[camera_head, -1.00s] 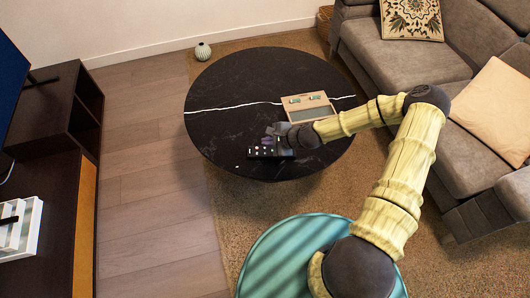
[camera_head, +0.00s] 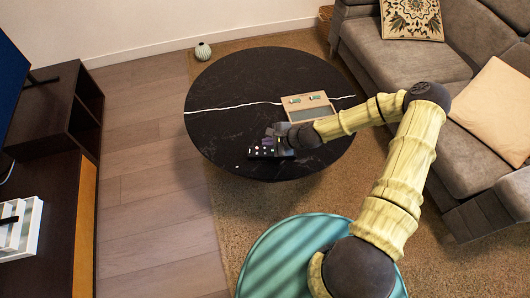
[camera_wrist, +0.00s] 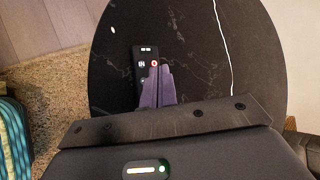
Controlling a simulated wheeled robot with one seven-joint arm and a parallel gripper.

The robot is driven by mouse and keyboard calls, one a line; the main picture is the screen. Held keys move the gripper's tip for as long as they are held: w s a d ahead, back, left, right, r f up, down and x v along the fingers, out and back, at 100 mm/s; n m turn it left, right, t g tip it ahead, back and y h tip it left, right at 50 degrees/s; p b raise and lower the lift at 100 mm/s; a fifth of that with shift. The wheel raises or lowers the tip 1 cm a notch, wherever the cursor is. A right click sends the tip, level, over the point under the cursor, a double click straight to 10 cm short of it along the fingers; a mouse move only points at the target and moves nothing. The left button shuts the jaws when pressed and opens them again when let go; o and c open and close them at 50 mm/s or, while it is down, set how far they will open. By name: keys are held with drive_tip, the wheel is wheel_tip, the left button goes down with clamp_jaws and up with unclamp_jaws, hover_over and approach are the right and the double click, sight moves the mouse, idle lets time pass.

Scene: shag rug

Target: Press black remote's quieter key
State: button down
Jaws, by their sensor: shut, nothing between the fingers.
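The black remote (camera_head: 261,152) lies on the round black table near its front edge. It also shows in the wrist view (camera_wrist: 142,56), with light keys and one red-ringed key at its far end. My gripper (camera_head: 272,138) is over the remote, its purple fingers (camera_wrist: 158,70) shut and empty. In the wrist view the fingertips are beside the red-ringed key and cover part of the remote's right side and lower half. I cannot tell whether the tips touch a key, and the quieter key cannot be made out.
The round black table (camera_head: 230,85) has a white vein across it. A tan box with a grey panel (camera_head: 312,113) stands behind my gripper. A grey sofa (camera_head: 390,62) is at right, a dark cabinet (camera_head: 50,115) at left. The table's left part is clear.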

drive_tip(key=s+d+r+n+h, duration=0.2)
drive_tip(key=s+d+r+n, duration=0.2)
drive_tip(key=r, duration=0.4)
drive_tip(key=s+d+r+n+g+h, duration=0.1)
drive_tip(key=s+d+r+n+h, duration=0.2)
drive_tip(key=s+d+r+n, duration=0.2)
drive_tip(key=s+d+r+n+g+h, duration=0.1)
drive_tip(key=s+d+r+n+h, duration=0.1)
drive_tip(key=s+d+r+n, duration=0.3)
drive_tip(key=s+r+n, duration=0.1)
drive_tip(key=s+r, duration=0.3)
drive_tip(key=r, duration=0.4)
drive_tip(key=shift+h, duration=0.3)
drive_tip(key=shift+d+f, duration=0.1)
